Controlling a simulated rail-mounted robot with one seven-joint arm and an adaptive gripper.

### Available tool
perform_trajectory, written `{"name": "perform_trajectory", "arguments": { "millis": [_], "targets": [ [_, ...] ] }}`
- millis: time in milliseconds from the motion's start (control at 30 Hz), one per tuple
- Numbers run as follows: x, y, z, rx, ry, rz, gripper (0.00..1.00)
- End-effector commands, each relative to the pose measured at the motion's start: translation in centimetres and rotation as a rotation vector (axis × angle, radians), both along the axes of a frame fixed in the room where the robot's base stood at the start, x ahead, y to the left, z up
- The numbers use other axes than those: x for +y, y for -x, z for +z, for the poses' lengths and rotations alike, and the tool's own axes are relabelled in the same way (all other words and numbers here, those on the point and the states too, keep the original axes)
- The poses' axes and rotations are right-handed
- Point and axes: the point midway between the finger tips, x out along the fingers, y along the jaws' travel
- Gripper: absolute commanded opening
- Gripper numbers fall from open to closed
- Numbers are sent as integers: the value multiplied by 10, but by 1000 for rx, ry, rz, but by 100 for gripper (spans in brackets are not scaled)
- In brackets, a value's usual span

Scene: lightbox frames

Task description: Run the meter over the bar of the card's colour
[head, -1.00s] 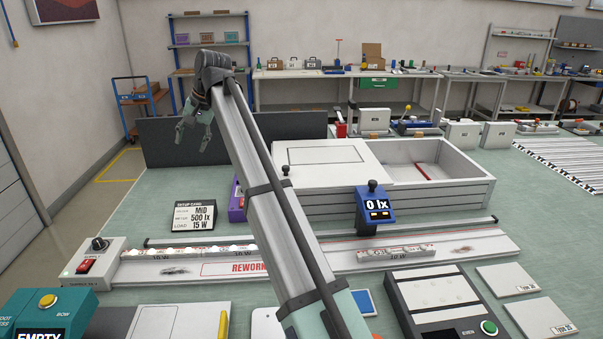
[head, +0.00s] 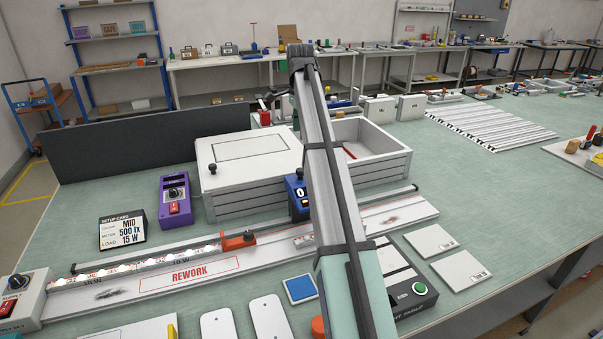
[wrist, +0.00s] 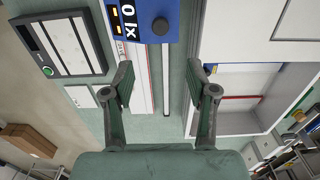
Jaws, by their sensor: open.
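The setup card (head: 122,230) stands at the left and reads MID, 500 lx and 15 W. The blue meter (head: 298,192) stands at the rear rail, partly hidden by my arm. In the wrist view the meter (wrist: 118,14) reads 0 lx and has a dark round knob. A lit bar (head: 150,263) lies on the left of the white strip marked REWORK. A second bar (head: 304,239) lies farther right, mostly behind my arm. My gripper (wrist: 160,86) is open and empty, its fingers apart below the meter in the wrist picture. The arm mostly hides it in the head view.
An orange block (head: 239,242) sits on the rail. A supply box (head: 18,300) is at the strip's left end. A purple box (head: 173,201) and a white lidded case (head: 245,165) stand behind. A dark tester with a green button (head: 419,288) is at front right.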

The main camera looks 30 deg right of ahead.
Motion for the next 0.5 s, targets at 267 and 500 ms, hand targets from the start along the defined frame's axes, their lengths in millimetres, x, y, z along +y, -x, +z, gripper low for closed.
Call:
{"name": "perform_trajectory", "arguments": {
  "millis": [267, 500],
  "targets": [
    [1, 2, -51, 2, -1, 3, 57],
    [2, 2, -98, 2, -2, 4, 57]
  ]
}}
